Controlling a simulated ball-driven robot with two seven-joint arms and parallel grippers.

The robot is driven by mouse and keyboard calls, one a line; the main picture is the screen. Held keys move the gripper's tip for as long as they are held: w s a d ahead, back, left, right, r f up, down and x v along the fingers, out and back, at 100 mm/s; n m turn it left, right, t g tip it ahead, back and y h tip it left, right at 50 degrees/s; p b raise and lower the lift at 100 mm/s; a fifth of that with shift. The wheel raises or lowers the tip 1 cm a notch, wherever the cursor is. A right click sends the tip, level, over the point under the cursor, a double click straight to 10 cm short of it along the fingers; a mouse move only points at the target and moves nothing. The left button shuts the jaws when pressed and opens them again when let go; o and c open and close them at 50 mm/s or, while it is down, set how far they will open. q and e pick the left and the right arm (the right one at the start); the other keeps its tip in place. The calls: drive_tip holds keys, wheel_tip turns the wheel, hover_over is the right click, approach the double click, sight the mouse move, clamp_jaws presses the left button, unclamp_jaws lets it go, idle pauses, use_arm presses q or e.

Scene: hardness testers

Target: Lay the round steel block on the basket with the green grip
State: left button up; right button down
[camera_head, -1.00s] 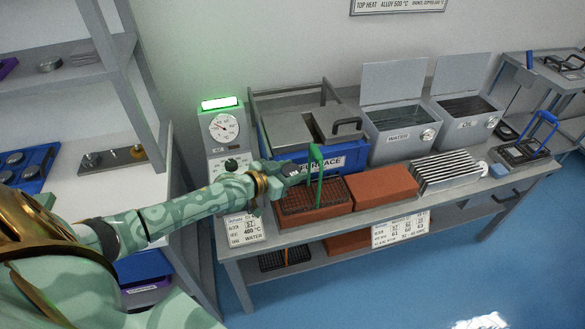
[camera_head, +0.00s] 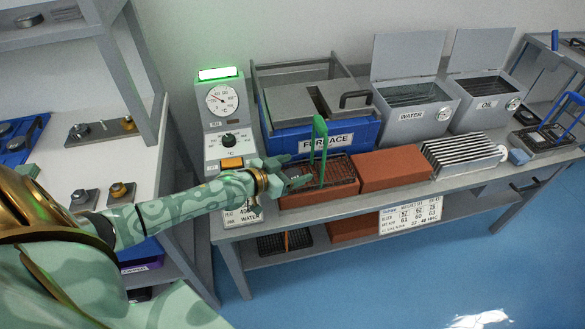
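The basket with the green grip (camera_head: 320,137) is a dark wire tray on a red-brown brick on the bench, and its green handle stands upright. My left gripper (camera_head: 292,178) reaches in from the left and overlaps the basket's left part in the camera_head view. I cannot pick out the round steel block for certain. My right gripper is out of view.
A blue furnace (camera_head: 325,139) stands behind the basket, with a control panel (camera_head: 222,125) to its left. A bare brick (camera_head: 392,170), a finned rack (camera_head: 462,158), and water (camera_head: 411,118) and oil (camera_head: 487,104) tanks are to the right. A basket with a blue handle (camera_head: 543,138) stands far right.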

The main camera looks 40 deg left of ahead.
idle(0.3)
use_arm(q)
drive_tip(key=p+v, duration=0.6)
drive_tip(key=v, duration=1)
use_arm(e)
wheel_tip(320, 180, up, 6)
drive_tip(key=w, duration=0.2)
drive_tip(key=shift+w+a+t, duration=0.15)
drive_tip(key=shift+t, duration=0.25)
use_arm(q)
drive_tip(key=shift+s+a+r, duration=0.1)
